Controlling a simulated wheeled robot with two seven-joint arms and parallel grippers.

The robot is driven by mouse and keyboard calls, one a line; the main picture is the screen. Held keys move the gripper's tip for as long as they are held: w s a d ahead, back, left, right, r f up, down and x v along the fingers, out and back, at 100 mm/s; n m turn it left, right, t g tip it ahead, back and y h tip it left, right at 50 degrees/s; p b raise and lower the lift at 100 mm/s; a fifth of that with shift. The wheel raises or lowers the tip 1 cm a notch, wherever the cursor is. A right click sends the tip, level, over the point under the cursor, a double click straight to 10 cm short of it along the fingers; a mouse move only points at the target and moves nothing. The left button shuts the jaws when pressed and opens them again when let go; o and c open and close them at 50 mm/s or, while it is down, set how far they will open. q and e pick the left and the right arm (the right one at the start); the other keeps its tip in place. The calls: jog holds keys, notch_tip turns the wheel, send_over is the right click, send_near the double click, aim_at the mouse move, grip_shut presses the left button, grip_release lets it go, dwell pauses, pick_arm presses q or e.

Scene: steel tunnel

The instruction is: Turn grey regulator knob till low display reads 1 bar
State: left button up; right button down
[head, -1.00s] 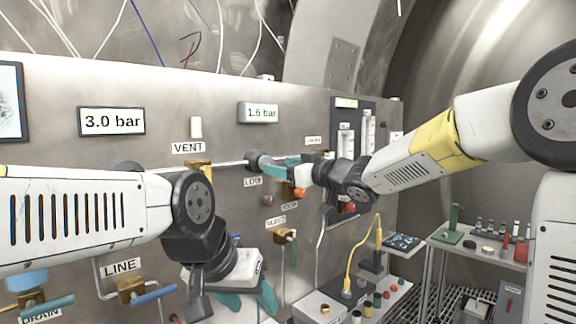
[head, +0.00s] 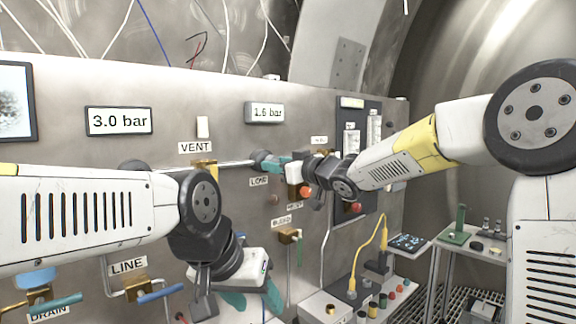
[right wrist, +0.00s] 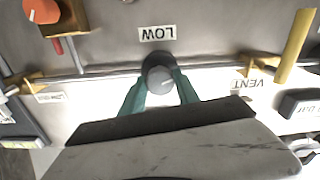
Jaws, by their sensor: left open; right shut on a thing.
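The grey regulator knob (right wrist: 160,78) sits on the steel panel by the LOW label (right wrist: 157,33). In the right wrist view it is between the two teal fingers of my right gripper (right wrist: 160,88), which is shut on it. In the head view my right gripper (head: 272,161) reaches the panel from the right and mostly hides the knob. The low display (head: 265,112) above it reads 1.6 bar. Another display (head: 119,121) at the left reads 3.0 bar. My left gripper (head: 252,303) is open and empty, low in front of the panel, its fingertips near the bottom edge.
A brass VENT valve (head: 204,168) is left of the knob. LINE (head: 137,290) and DRAIN (head: 40,298) valves are at lower left. An orange knob (head: 305,191) lies close below my right gripper. A bench with a yellow cable (head: 383,235) stands at lower right.

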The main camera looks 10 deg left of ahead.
jog(key=shift+n, duration=0.3)
jog(key=n, duration=0.9)
dwell(0.3)
dwell(0.3)
jog(key=c, duration=0.9)
grip_release()
jog(key=shift+d, duration=0.1)
